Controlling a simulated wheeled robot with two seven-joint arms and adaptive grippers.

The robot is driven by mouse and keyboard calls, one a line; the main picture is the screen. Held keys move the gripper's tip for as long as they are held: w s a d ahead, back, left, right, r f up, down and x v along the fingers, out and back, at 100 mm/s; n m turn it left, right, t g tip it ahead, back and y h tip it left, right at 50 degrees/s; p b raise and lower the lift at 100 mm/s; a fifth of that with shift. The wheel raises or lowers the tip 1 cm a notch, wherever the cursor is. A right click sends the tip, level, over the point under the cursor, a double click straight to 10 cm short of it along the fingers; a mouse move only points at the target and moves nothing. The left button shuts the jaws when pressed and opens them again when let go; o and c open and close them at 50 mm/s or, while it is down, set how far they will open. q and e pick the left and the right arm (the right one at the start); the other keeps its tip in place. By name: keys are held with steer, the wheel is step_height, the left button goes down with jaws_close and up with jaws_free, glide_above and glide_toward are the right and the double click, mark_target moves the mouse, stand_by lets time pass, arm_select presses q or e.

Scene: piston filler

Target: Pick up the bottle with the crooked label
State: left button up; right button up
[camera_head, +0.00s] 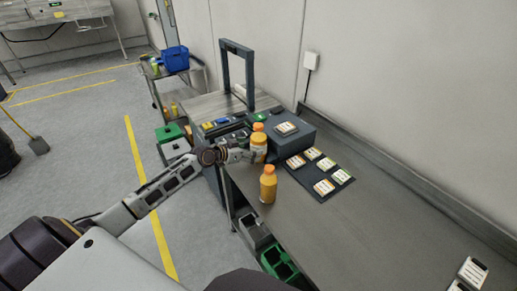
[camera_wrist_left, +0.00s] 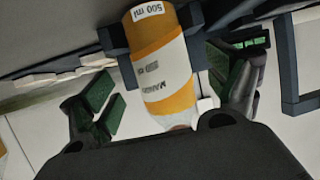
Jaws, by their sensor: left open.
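An orange bottle (camera_head: 258,150) with an orange cap stands at the far left part of the bench, beside the dark block. My left gripper (camera_head: 243,155) reaches it from the left. In the left wrist view the bottle (camera_wrist_left: 162,65) lies between the open green-padded fingers (camera_wrist_left: 168,85), with gaps on both sides. Its white label band slants across the body; some of that slant may be the view. A second orange bottle (camera_head: 268,186) stands nearer on the bench; its label cannot be read. My right gripper is not in view.
A dark block (camera_head: 297,143) with a label card on it stands behind the bottles. A dark mat (camera_head: 338,187) with several label cards lies to the right. Green bins (camera_head: 278,262) are below the bench edge. The bench (camera_head: 350,235) nearer is mostly clear.

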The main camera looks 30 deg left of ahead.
mark_target(258, 147)
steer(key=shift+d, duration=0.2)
arm_select(q)
steer(key=shift+w+d, duration=0.1)
steer(key=shift+w, duration=0.15)
steer(key=shift+p+x, duration=0.3)
steer(key=shift+x, duration=1.95)
steer(key=shift+w, duration=0.15)
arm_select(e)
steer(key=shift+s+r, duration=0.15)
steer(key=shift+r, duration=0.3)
arm_select(q)
steer(key=shift+c, duration=0.3)
